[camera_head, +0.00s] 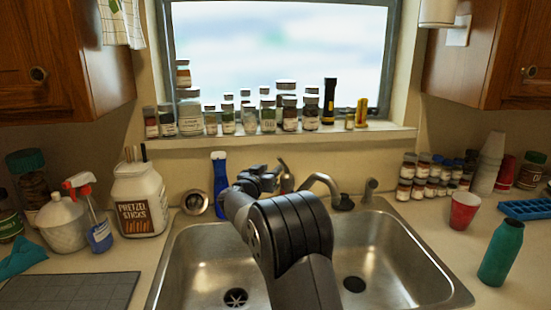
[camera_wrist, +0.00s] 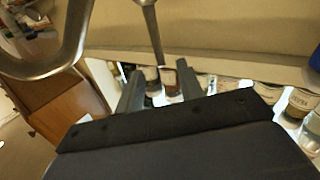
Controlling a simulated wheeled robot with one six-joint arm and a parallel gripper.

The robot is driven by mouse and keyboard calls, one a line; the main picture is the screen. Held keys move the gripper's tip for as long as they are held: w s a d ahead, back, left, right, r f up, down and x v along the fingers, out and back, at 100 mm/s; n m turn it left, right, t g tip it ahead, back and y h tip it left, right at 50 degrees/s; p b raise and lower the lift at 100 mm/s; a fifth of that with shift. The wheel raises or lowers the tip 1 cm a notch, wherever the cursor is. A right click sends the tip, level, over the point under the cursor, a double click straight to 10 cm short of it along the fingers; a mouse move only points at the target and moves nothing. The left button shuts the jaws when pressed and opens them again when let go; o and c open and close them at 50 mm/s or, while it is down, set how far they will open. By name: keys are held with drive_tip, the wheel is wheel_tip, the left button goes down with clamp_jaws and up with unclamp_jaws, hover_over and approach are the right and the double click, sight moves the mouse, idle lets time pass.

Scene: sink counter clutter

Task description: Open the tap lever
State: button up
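The metal tap stands behind the double sink, with its curved spout (camera_head: 322,182) reaching to the right and its thin upright lever (camera_head: 284,166) on the left. My gripper (camera_head: 268,180) is beside the lever, at its left in the head view. In the wrist view my gripper (camera_wrist: 160,70) has its two dark fingers apart. The lever (camera_wrist: 150,32) comes down from the top edge, and its end shows between the fingertips. I cannot tell whether a finger touches it. The spout (camera_wrist: 72,40) curves at the upper left. My arm hides the tap's base in the head view.
A blue bottle (camera_head: 220,184) stands left of my gripper, near a round metal strainer (camera_head: 195,202). Jars line the window sill (camera_head: 270,138) behind the tap. A side sprayer (camera_head: 371,188) stands right of the spout. Both sink basins (camera_head: 390,250) look empty.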

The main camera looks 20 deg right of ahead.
sight(281, 160)
drive_tip(key=p+x, duration=0.3)
drive_tip(key=x, duration=0.5)
drive_tip(key=shift+w+d, duration=0.1)
drive_tip(key=shift+d, duration=0.15)
clamp_jaws()
